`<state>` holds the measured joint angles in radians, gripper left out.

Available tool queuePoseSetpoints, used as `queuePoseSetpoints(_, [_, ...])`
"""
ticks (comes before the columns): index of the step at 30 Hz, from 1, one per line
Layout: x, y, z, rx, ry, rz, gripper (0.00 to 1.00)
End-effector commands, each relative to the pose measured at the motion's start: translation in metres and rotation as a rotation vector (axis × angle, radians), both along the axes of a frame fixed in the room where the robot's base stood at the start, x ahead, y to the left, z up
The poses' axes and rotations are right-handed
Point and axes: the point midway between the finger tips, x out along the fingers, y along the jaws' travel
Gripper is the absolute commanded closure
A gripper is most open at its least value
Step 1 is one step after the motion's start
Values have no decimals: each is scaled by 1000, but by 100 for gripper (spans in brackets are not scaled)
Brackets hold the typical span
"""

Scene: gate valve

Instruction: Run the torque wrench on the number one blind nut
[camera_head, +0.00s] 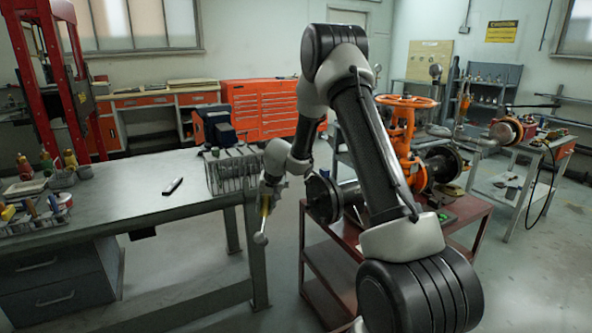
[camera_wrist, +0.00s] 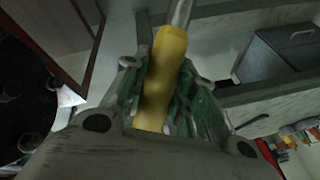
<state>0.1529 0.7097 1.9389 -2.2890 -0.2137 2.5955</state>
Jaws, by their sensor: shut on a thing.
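My gripper (camera_wrist: 160,90) is shut on a tool with a yellow handle (camera_wrist: 165,75) and a metal shaft, which looks like the torque wrench. In the head view the tool (camera_head: 262,222) hangs down, slightly tilted, from my gripper (camera_head: 268,190), in the gap between the grey bench and the red cart. The orange gate valve (camera_head: 402,135) with its handwheel stands on the red cart, partly behind my arm. A dark blind flange (camera_head: 322,197) faces left at the valve's left pipe end. Its separate nuts are too small to make out.
The grey workbench (camera_head: 110,205) at left carries a wire rack (camera_head: 236,172), a small dark tool (camera_head: 173,186) and trays of bottles. The red cart (camera_head: 325,268) stands at right. Behind it is a grey table (camera_head: 520,165) with pipe parts.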

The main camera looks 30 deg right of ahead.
Motion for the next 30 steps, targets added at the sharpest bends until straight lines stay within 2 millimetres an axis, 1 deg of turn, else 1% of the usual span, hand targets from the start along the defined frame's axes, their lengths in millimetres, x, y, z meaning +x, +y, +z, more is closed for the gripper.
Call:
queuePoseSetpoints(4, [16, -14, 13, -112, -95, -81, 100])
queuePoseSetpoints(8, [23, -26, 23, -206, -162, -155, 100])
queuePoseSetpoints(14, [29, -52, 48, -400, -267, -296, 100])
queuePoseSetpoints(17, [24, -69, 66, -521, -311, -388, 100])
queuePoseSetpoints(19, [17, -82, 82, -611, -334, -458, 100])
queuePoseSetpoints(21, [6, -93, 97, -692, -345, -525, 100])
queuePoseSetpoints(24, [-9, -105, 116, -778, -347, -599, 100])
queuePoseSetpoints(27, [-19, -110, 126, -824, -343, -640, 100])
queuePoseSetpoints(30, [-23, -112, 130, -843, -340, -657, 100])
